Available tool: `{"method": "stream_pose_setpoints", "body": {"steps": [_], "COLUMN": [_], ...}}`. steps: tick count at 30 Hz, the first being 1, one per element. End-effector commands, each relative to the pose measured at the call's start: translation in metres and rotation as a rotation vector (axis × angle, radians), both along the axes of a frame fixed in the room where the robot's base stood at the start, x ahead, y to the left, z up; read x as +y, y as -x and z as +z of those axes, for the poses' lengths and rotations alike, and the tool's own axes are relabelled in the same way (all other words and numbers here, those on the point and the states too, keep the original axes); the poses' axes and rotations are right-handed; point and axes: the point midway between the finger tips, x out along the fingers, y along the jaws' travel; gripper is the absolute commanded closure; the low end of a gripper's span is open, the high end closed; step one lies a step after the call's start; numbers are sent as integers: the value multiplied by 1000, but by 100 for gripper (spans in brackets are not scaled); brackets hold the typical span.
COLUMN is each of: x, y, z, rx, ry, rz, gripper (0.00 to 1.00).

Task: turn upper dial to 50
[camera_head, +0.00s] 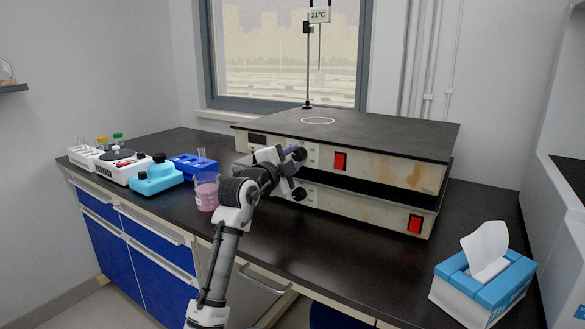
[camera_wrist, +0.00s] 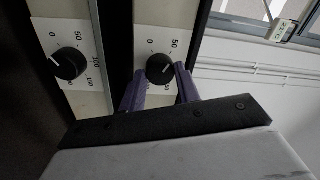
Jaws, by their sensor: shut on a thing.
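The upper dial (camera_head: 299,153) is a round black knob on the front of the upper distiller unit (camera_head: 380,172). In the wrist view the upper dial (camera_wrist: 159,68) sits on a white scale plate with 0 and 50 printed beside it. A light mark shows on the knob, but I cannot read its exact setting. My gripper (camera_wrist: 161,85) is shut on the upper dial, with one purple finger on each side. In the head view my gripper (camera_head: 290,160) reaches the front panel and partly hides it. The lower dial (camera_head: 299,194) also shows in the wrist view (camera_wrist: 69,63), untouched, its mark near 0.
Red switches (camera_head: 340,161) are right of the dials. A pink-filled beaker (camera_head: 206,192) stands close to the left of my arm. A turquoise device (camera_head: 156,177) and a blue rack (camera_head: 193,165) are farther left. A tissue box (camera_head: 483,284) sits at the front right.

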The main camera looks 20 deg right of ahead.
Motion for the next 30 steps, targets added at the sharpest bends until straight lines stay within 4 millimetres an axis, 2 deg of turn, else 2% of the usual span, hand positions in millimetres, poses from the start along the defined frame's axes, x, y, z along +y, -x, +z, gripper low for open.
{"method": "stream_pose_setpoints", "body": {"steps": [18,19,23,30], "x": [-1,-1,0,0], "y": [0,0,0,0], "z": [0,0,0,0], "rx": [-32,-32,-32,-32], "ry": [-26,-26,-26,-26], "rz": [-2,-2,-2,-1], "gripper": [91,65,48,46]}}
